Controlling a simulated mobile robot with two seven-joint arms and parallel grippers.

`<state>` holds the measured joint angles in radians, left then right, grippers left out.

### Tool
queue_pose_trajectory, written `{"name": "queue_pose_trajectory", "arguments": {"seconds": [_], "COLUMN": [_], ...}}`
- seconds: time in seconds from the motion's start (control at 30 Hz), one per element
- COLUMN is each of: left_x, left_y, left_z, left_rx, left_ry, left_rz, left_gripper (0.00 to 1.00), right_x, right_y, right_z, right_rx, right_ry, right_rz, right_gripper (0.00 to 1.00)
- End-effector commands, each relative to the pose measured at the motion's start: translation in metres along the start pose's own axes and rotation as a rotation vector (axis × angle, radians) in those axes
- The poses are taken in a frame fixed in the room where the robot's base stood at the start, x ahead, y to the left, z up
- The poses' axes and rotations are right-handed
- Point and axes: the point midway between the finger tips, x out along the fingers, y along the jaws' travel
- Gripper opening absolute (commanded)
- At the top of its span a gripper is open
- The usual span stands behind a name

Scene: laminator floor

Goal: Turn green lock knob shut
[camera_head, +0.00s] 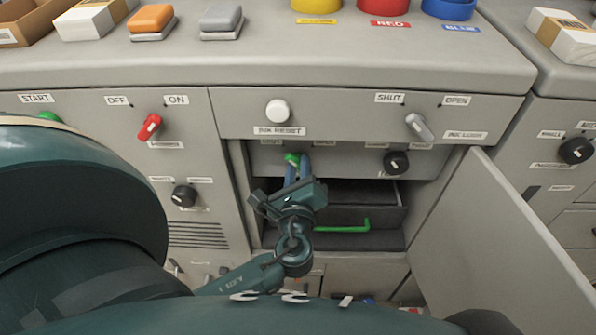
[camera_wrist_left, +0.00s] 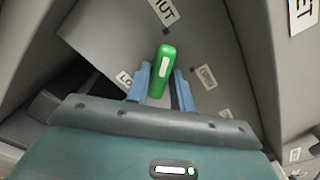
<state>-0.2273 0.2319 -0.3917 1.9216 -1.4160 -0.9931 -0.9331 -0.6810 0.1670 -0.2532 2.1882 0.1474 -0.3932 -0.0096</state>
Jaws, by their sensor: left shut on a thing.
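The green lock knob (camera_head: 292,159) is on a recessed panel inside the open cabinet bay, below the white round button. My left gripper (camera_head: 298,168) reaches into the bay and is shut on the knob. In the left wrist view the green knob (camera_wrist_left: 161,71) is a bar with a white mark, between the two blue fingers of my left gripper (camera_wrist_left: 160,92). Small labels surround it; one reading "SHUT" in part lies above it, and the labels beside it are hard to read. My right gripper does not show.
A grey door (camera_head: 495,245) stands open at the right of the bay. A black knob (camera_head: 396,162) sits right of the green one. A drawer with a green handle (camera_head: 345,227) is below. A grey switch knob (camera_head: 418,127) and a white button (camera_head: 278,111) are above.

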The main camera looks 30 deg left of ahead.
Motion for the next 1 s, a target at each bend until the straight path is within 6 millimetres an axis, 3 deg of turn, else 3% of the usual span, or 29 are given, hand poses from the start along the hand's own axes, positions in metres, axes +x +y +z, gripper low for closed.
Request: {"name": "queue_pose_trajectory", "arguments": {"seconds": [0.3,0.77,0.8,1.0], "left_x": [0.0014,0.0015,0.0015,0.0009], "left_y": [-0.0005,-0.0011,-0.0011,-0.0007], "left_z": [0.0019,0.0024,0.0024,0.0015], "left_rx": [-0.094,-0.105,-0.105,-0.104], "left_ry": [-0.006,-0.006,-0.006,-0.003], "left_rz": [-0.001,-0.001,-0.001,-0.001], "left_gripper": [0.01,0.01,0.25,0.41], "right_x": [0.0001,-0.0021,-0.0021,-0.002], "right_y": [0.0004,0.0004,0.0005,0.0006], "right_z": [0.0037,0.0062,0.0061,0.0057], "right_rx": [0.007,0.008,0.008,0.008], "right_ry": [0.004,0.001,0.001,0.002], "right_rz": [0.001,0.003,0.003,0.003], "right_gripper": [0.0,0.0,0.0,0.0]}}
